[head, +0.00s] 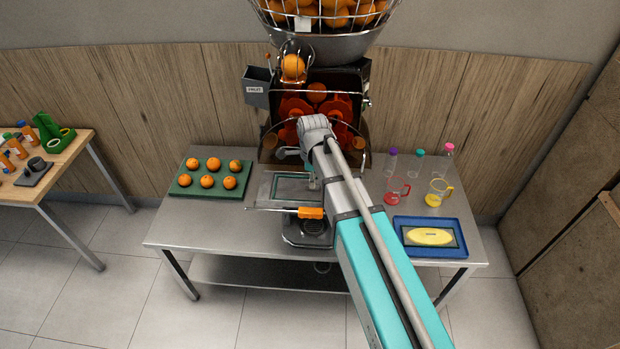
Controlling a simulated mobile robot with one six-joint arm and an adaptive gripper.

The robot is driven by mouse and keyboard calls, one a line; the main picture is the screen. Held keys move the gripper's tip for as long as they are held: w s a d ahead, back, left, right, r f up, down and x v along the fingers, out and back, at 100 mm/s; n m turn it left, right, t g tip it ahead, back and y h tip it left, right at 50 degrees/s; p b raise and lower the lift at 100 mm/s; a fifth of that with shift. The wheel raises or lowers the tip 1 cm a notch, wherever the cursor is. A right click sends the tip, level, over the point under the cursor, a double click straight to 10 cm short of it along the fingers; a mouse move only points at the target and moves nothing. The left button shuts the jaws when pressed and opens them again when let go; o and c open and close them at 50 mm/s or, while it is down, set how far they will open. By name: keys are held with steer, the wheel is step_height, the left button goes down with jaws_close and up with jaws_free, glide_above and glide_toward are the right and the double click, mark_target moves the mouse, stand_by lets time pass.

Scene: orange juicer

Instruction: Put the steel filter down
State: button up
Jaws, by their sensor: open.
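A flat rectangular steel piece with a dark green border, which looks like the steel filter (288,190), lies at the front of the juicer (318,88), above the orange tap. My arm reaches in from the lower right and covers its right end. My gripper (313,182) points down at that end, mostly hidden behind my own arm. It is open. Whether its fingers touch the filter cannot be told.
A green tray (182,191) with several oranges stands at the left of the steel table (190,236). A wooden side table (60,173) is at far left.

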mark_target(316, 191)
step_height(316, 191, up, 9)
steer(key=p, duration=0.8)
stand_by(0.8)
steer(key=s+d+n, duration=0.6)
steer(key=d+n, duration=0.3)
steer(key=s+d+n, duration=0.7)
steer(key=d+n, duration=0.2)
steer(key=shift+s+d, duration=0.15)
steer(key=shift+d, duration=0.2)
stand_by(0.8)
